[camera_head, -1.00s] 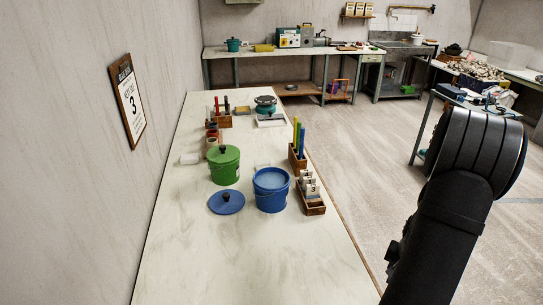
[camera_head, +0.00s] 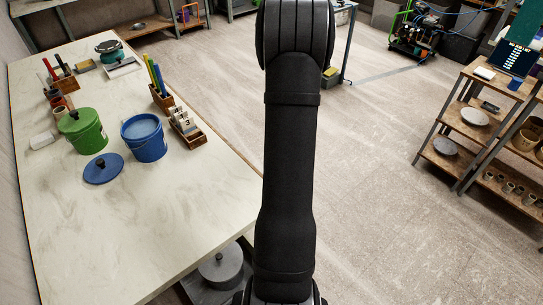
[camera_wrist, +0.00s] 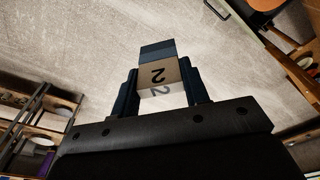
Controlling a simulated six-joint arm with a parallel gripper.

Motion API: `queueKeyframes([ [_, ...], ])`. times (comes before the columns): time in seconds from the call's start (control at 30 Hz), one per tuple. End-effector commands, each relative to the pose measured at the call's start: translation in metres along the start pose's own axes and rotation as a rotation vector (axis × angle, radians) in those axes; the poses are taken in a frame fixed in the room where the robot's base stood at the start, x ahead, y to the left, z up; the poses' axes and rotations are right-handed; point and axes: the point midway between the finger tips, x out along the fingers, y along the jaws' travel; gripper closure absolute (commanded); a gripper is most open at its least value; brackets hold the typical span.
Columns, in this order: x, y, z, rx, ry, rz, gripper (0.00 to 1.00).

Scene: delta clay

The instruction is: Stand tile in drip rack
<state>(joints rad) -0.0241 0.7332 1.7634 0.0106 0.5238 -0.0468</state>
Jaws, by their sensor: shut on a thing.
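In the wrist view my gripper (camera_wrist: 160,70) is shut on a pale tile (camera_wrist: 160,77). The tile bears a black 2 and has a dark blue far end. The tile is held over the floor, away from the table. The gripper and tile do not show in the head view, where only my arm stands in the middle. A small wooden rack (camera_head: 193,142) sits at the table's right edge, right of the blue bucket (camera_head: 143,138). It holds upright pale tiles (camera_head: 184,122), one marked 3.
The blue bucket is open and its blue lid (camera_head: 102,168) lies on the table (camera_head: 120,230). A lidded green bucket (camera_head: 83,130) stands to its left. A wooden holder (camera_head: 163,102) with coloured sticks is behind the rack. Shelves (camera_head: 470,130) stand at right. The table's near part is clear.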

Motion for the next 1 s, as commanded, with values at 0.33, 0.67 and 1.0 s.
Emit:
queueKeyframes([
  [0.33, -0.075, -0.110, -0.087, -0.454, 0.009, -0.055, 0.83],
  [0.67, -0.179, -0.234, -0.118, -0.944, 0.008, -0.115, 0.83],
  [1.0, -0.261, -0.371, -0.120, -1.206, 0.002, -0.147, 0.83],
])
